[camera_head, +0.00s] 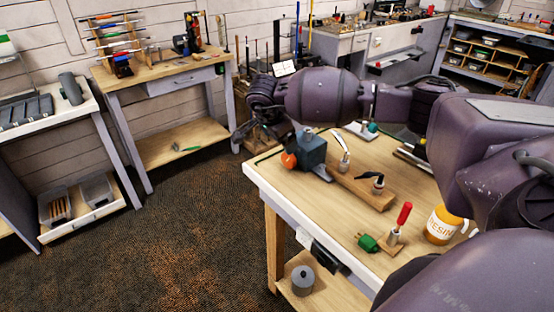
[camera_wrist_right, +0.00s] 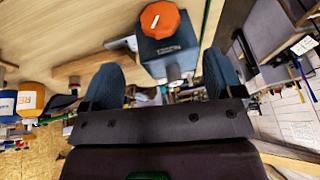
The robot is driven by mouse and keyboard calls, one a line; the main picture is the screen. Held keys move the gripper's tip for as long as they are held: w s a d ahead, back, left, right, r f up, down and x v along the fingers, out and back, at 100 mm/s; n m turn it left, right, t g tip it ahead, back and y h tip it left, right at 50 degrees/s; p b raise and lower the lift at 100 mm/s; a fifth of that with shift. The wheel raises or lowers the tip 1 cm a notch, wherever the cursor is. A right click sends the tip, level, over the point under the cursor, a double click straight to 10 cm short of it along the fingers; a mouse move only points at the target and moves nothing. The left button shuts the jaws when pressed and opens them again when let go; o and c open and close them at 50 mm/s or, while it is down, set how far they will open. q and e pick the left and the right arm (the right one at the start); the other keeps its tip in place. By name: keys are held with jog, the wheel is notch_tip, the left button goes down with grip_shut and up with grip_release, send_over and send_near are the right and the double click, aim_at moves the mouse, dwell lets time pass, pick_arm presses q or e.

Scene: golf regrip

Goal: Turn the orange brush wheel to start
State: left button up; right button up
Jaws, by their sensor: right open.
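The orange brush wheel (camera_head: 289,160) sits on the left side of a blue-grey box (camera_head: 314,151) at the table's far left corner. In the right wrist view the wheel (camera_wrist_right: 161,19) is faceted with a white mark, and the box (camera_wrist_right: 165,48) lies just beyond the fingers. My right gripper (camera_head: 262,136) reaches across from the right and hangs near the box, up and left of the wheel in the picture. In the right wrist view my right gripper (camera_wrist_right: 162,77) is open, its two blue-grey fingers apart and not touching the wheel. My left gripper is not in view.
The wooden workbench (camera_head: 335,215) also holds a wooden block with clamps (camera_head: 362,186), a red-handled tool (camera_head: 403,214), a green item (camera_head: 367,242) and a resin container (camera_head: 443,225). Another bench (camera_head: 180,75) stands behind left. The carpeted floor (camera_head: 190,240) is clear.

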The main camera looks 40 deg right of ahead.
aim_at(285, 155)
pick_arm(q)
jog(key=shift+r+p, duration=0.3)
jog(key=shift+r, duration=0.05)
pick_arm(e)
jog(key=shift+n, duration=0.3)
jog(key=x, duration=1.1)
jog(key=shift+c, duration=0.4)
jog(key=shift+r, duration=0.1)
jog(key=c, duration=0.8)
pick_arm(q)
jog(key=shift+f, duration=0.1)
pick_arm(e)
jog(key=shift+w, duration=0.1)
jog(key=shift+c, duration=0.2)
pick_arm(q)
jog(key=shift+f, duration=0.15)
